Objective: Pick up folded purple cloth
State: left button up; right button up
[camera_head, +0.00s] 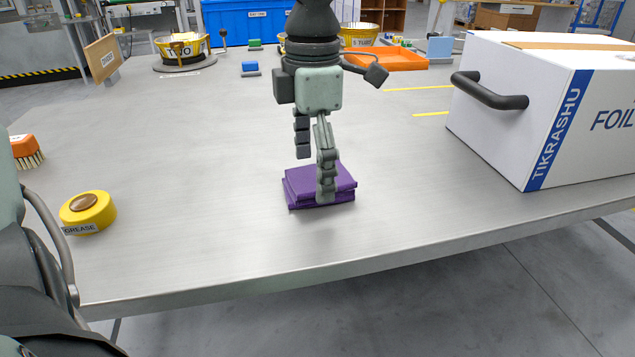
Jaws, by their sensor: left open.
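The folded purple cloth (343,179) lies flat on the metal table (420,220), near the middle of its front edge. My left gripper (314,176) points down over the cloth with its two fingers apart. One finger overlaps the front middle of the cloth in the picture and hides part of it. The other finger ends above the cloth's back left side. Nothing is held between the fingers. I cannot tell whether a finger touches the cloth. My right gripper is not in view.
A white box (550,120) with a dark handle stands at right. A yellow grease tin (88,212) and an orange brush (26,148) are at left. An orange tray (386,60) and yellow containers stand farther back. The table around the cloth is clear.

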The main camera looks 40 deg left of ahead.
pick_arm(q)
jog(key=shift+f, duration=0.55)
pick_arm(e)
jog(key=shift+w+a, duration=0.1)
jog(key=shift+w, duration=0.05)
pick_arm(q)
jog(key=c, duration=1.2)
jog(key=shift+r, duration=0.1)
jog(key=shift+c, duration=0.2)
jog(key=shift+r, duration=0.4)
notch_tip(320, 180, up, 16)
jog(key=p, duration=0.2)
notch_tip(320, 180, up, 11)
jog(key=p, duration=0.1)
send_over(314, 176)
jog(key=shift+s, duration=0.1)
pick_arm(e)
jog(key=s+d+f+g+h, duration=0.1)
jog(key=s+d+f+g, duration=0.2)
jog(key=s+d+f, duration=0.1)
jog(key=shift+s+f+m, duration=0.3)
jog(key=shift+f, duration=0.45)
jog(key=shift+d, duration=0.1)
